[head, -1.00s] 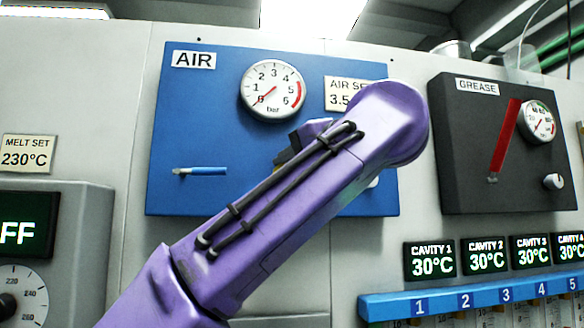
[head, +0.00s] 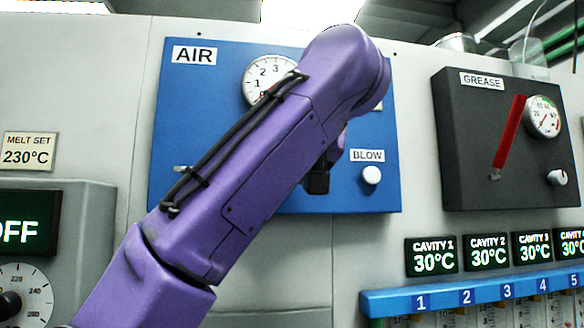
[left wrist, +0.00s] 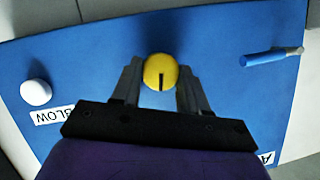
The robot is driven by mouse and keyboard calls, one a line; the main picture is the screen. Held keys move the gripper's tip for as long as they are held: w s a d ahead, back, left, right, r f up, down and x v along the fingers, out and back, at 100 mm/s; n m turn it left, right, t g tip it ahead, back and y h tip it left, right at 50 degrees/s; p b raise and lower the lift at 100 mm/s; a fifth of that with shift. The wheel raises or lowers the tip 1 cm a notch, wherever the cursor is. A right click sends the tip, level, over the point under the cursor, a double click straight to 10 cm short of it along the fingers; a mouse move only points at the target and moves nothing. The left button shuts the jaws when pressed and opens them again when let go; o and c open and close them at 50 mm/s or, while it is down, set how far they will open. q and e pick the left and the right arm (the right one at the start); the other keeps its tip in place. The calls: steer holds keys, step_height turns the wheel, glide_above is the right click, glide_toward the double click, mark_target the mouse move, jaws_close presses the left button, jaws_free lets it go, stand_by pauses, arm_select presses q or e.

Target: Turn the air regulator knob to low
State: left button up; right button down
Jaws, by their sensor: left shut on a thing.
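The yellow round air regulator knob (left wrist: 160,73) shows in the left wrist view, with a black mark running from its middle toward the bottom of that picture. My left gripper (left wrist: 160,82) is shut on it, one grey finger on each side. In the head view my purple left arm hides the knob, and only a dark part of the gripper shows below the arm. The blue AIR panel (head: 225,50) carries a pressure gauge (head: 262,72), partly covered by my arm; its reading is hidden. My right gripper is in neither view.
A white BLOW button (head: 371,175) and a blue-handled lever (left wrist: 272,55) sit on the same panel, either side of the knob. The dark GREASE panel (head: 470,150) with its red lever (head: 509,135) is to the right. Cavity displays (head: 432,257) are below it.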

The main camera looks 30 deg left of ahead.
arm_select(q)
steer(key=shift+n+t+h, duration=0.3)
steer(key=shift+n+h, duration=0.1)
steer(key=shift+n, duration=0.2)
steer(key=shift+a, duration=0.1)
steer(key=o, duration=1.1)
steer(key=shift+c, duration=0.2)
steer(key=p+v, duration=0.1)
steer(key=v, duration=0.9)
steer(key=shift+s+r, duration=0.2)
steer(key=shift+d, duration=0.25)
